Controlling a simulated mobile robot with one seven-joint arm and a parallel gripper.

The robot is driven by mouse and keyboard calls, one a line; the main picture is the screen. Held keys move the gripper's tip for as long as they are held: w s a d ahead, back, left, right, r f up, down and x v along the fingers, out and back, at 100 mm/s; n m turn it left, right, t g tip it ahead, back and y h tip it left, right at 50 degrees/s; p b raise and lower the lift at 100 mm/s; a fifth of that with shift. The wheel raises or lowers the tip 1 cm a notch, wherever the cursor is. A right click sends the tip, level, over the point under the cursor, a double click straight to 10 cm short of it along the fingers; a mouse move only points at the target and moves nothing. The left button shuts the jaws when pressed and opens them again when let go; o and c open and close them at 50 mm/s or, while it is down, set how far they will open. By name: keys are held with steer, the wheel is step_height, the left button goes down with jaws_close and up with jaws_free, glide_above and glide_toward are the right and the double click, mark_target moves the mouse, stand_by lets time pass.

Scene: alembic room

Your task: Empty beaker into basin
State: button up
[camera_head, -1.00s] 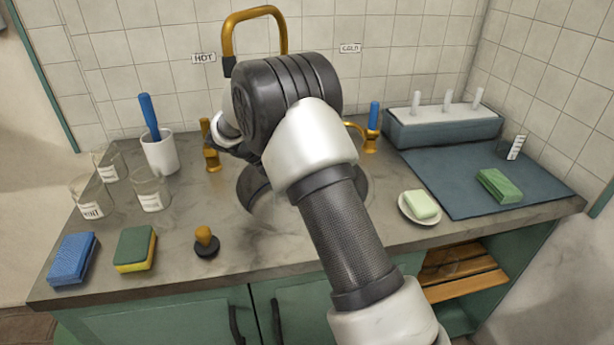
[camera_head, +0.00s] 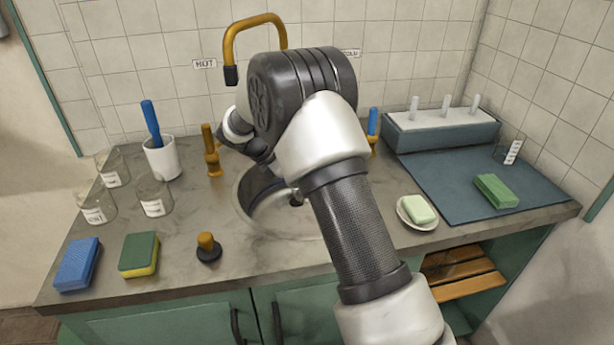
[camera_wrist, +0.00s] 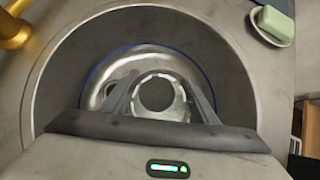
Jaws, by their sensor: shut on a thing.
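A round basin (camera_head: 246,190) is set into the grey counter, partly hidden behind my arm in the head view. In the wrist view its dark wall (camera_wrist: 65,75) curves around a shiny metal bottom. My gripper (camera_wrist: 160,86) is over the basin, its two fingers shut on a clear glass beaker (camera_wrist: 181,103). I look along the beaker and see a bright ring with a dark round middle. Whether it holds liquid, and how far it is tilted, I cannot tell. In the head view my arm hides the beaker and most of the gripper.
Several beakers stand apart: a group with a labelled beaker (camera_head: 97,208) at left, one at right. A white cup (camera_head: 162,158), sponges (camera_head: 78,265), a plunger-like stopper (camera_head: 208,247) and a soap dish (camera_head: 417,212) surround the basin. A brass tap (camera_head: 228,45) arches behind it.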

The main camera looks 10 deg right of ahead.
steer(key=shift+r+y+p, duration=0.2)
steer(key=shift+y+p, duration=0.55)
steer(key=shift+p, duration=0.4)
steer(key=shift+r+y+p, duration=0.15)
steer(key=shift+y+p, duration=0.6)
steer(key=shift+p, duration=0.4)
steer(key=shift+f+y+p, duration=0.15)
steer(key=shift+y+p, duration=0.15)
steer(key=shift+p, duration=0.05)
steer(key=d+r+p, duration=0.2)
steer(key=r, duration=0.1)
steer(key=d+r+p, duration=0.1)
steer(key=p, duration=0.1)
steer(key=shift+s+r, duration=0.2)
steer(key=shift+r, duration=0.1)
steer(key=shift+f, duration=0.1)
